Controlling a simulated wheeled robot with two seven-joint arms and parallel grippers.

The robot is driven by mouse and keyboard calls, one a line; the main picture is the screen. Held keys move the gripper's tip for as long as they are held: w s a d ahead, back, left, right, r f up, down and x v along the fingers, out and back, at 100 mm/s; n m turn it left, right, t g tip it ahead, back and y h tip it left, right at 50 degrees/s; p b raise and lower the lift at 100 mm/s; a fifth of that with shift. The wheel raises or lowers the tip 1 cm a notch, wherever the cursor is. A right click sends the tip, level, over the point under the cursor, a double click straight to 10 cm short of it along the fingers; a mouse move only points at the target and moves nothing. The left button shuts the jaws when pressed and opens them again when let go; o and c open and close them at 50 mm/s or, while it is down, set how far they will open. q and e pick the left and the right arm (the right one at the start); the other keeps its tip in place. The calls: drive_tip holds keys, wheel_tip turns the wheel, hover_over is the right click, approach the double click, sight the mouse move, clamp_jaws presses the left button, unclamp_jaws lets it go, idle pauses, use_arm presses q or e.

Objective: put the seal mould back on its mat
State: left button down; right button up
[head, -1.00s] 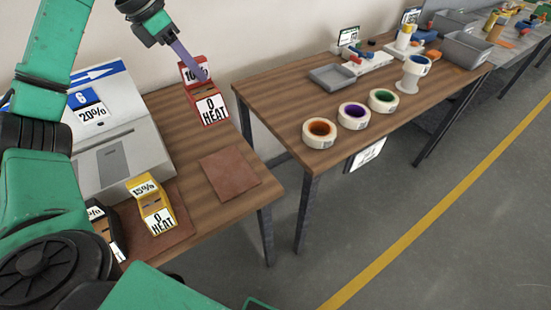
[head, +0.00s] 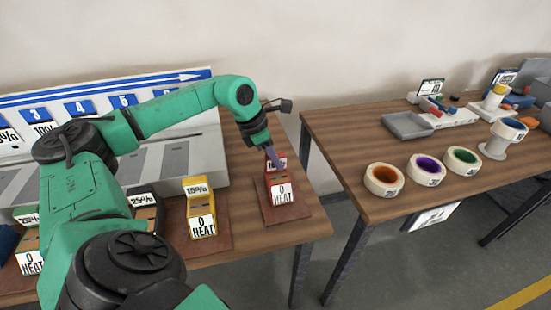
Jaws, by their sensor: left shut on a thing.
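The seal mould, taken to be the red block (head: 277,178) with a white "0 HEAT" label, is upright at the right end of the left table. My left gripper (head: 272,156) is shut on its top from above, and the fingers hide part of its upper label. The brown mat (head: 299,211) lies under the block and shows around it. The block is over the mat, resting on it or very close above; I cannot tell which. My right gripper is not in view.
A yellow "0 HEAT" block (head: 201,208) stands on another brown mat to the left, with darker blocks beyond it. A grey numbered station (head: 190,150) stands behind. A second table (head: 365,150) to the right, across a gap, holds tape rolls and a grey tray (head: 408,126).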

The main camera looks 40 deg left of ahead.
use_arm(q)
drive_tip(key=shift+d+f, duration=0.1)
drive_tip(key=c, duration=0.7)
unclamp_jaws()
drive_tip(key=shift+r, duration=0.35)
drive_tip(key=b+v, duration=0.1)
drive_tip(key=v, duration=1)
drive_tip(key=shift+r, duration=0.3)
